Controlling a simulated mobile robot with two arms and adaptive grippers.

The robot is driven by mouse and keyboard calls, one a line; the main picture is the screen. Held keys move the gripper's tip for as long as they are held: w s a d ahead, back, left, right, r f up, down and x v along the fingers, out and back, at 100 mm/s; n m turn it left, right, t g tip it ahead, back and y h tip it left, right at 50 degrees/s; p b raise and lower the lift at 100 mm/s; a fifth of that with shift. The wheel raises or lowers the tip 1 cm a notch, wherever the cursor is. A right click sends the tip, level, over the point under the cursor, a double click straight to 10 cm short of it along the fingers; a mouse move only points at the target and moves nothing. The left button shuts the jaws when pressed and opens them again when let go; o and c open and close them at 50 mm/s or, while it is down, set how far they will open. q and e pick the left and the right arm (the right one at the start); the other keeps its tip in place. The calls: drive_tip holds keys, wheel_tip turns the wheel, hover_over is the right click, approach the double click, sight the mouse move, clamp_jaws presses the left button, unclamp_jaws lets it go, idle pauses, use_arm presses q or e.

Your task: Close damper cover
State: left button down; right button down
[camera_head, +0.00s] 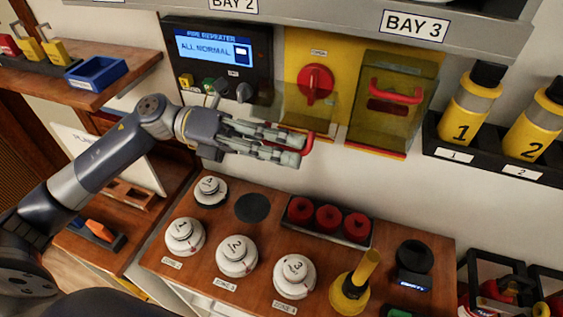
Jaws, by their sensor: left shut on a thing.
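A yellow panel (300,50) on the wall carries a red rotary knob (315,84), which is exposed. Its tinted see-through cover (292,108) appears swung down and outward below the knob, with a red handle (309,143) at its outer edge. My left gripper (300,148) reaches in from the left and is shut on this red handle; its fingers hide part of the handle and cover. To the right, a second tinted cover (375,122) lies flat over its panel, with its own red handle (397,93). My right gripper is not in view.
A fire repeater panel (215,60) is left of the yellow panel. A shelf edge (330,18) overhangs above. Below, a wooden counter (330,275) holds white detectors, a tray of red items (328,217) and a yellow tool (352,288). Numbered yellow canisters (468,108) stand right.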

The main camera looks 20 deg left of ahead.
sight(299, 86)
use_arm(q)
drive_tip(key=shift+n, duration=0.7)
drive_tip(key=w+r, duration=0.5)
drive_tip(key=shift+r, duration=0.1)
drive_tip(key=shift+w+r, duration=0.35)
drive_tip(key=shift+w, duration=0.4)
drive_tip(key=shift+w+r, duration=0.35)
drive_tip(key=shift+w, duration=0.35)
drive_tip(key=c, duration=1.7)
unclamp_jaws()
drive_tip(key=shift+d, duration=0.1)
drive_tip(key=shift+s, duration=0.25)
drive_tip(key=a, duration=0.7)
drive_tip(key=shift+w+a, duration=0.1)
drive_tip(key=shift+a, duration=0.3)
